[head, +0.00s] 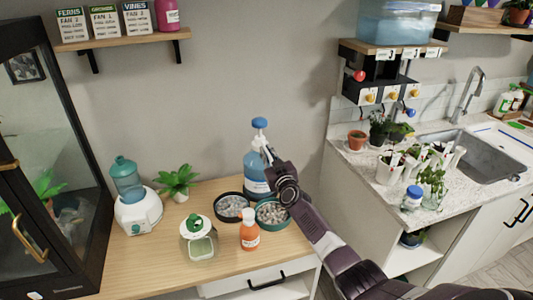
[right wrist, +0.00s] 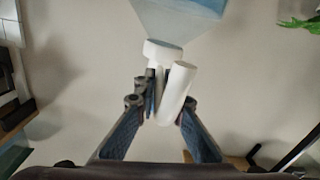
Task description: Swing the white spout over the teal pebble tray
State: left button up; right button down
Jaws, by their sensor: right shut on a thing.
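The white spout (right wrist: 175,92) is between the fingertips of my right gripper (right wrist: 167,112) in the right wrist view. It sits beside the white collar (right wrist: 163,52) of a blue bottle (right wrist: 185,12). In the head view the blue bottle (head: 255,172) stands upright on the wooden table, with a blue cap (head: 259,122) on top. My right gripper (head: 269,157) is at the bottle's upper right and hides most of the spout. The teal pebble tray (head: 270,228) lies in front of the bottle, partly covered by my right arm. My left gripper is not in view.
A dark tray of pebbles (head: 220,213) lies left of the teal one. An orange bottle (head: 250,237) and a green-topped jar (head: 197,246) stand in front. A plant (head: 177,181) and a white-and-teal dispenser (head: 138,212) stand left. A sink counter (head: 440,143) is at right.

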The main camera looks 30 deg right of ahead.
jog(key=shift+r, duration=0.1)
jog(key=c, duration=2)
grip_release()
jog(key=shift+s+a, duration=0.35)
jog(key=shift+s, duration=0.05)
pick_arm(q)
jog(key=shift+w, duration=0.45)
pick_arm(e)
jog(key=v, duration=1.1)
jog(key=shift+s+d, duration=0.1)
jog(key=shift+d, duration=0.2)
